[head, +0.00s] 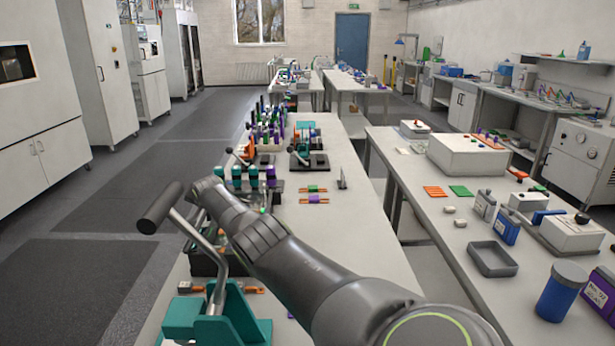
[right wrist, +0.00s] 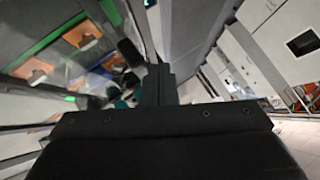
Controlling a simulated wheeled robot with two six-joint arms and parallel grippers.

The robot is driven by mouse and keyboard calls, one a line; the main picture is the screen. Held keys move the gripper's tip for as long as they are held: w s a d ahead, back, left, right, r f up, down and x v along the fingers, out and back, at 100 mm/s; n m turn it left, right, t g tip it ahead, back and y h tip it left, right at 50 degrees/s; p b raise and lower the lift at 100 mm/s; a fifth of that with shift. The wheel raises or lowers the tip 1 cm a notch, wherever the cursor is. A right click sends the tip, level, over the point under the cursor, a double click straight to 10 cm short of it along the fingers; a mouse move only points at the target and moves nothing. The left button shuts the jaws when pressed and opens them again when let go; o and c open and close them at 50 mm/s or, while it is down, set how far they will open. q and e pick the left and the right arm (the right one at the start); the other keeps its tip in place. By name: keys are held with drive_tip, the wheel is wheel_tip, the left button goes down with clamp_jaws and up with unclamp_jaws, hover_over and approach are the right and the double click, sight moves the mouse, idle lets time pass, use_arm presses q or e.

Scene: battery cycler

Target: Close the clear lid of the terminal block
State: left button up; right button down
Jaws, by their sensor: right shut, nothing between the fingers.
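My right arm reaches from the bottom right of the head view towards the left-hand bench, and its own links hide its gripper there. In the right wrist view my right gripper (right wrist: 157,85) is shut and empty, its dark fingers pressed together. Left of the fingers, blurred orange pieces (right wrist: 83,34) sit beside a green strip (right wrist: 52,46); they may belong to the terminal block. I cannot make out the clear lid for certain, or its angle, in either view. Whether the fingers touch anything is unclear. My left gripper is in neither view.
A teal toggle clamp (head: 205,325) with a raised black handle (head: 161,208) stands close to my arm's left. A dark tray (head: 203,264) lies beyond it, partly hidden. Clamps and coloured cells crowd the bench's far left. Bare bench top (head: 345,222) lies right of my arm.

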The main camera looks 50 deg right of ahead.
idle(0.4)
wheel_tip(320, 180, up, 4)
drive_tip(key=p, duration=0.3)
drive_tip(key=shift+d+r+p, duration=0.1)
drive_tip(key=shift+r+p, duration=0.15)
drive_tip(key=shift+p, duration=0.15)
drive_tip(key=s+a+r, duration=0.4)
drive_tip(key=a+r, duration=0.1)
drive_tip(key=r, duration=0.1)
drive_tip(key=shift+s+a+r, duration=0.25)
drive_tip(key=shift+a+r, duration=0.05)
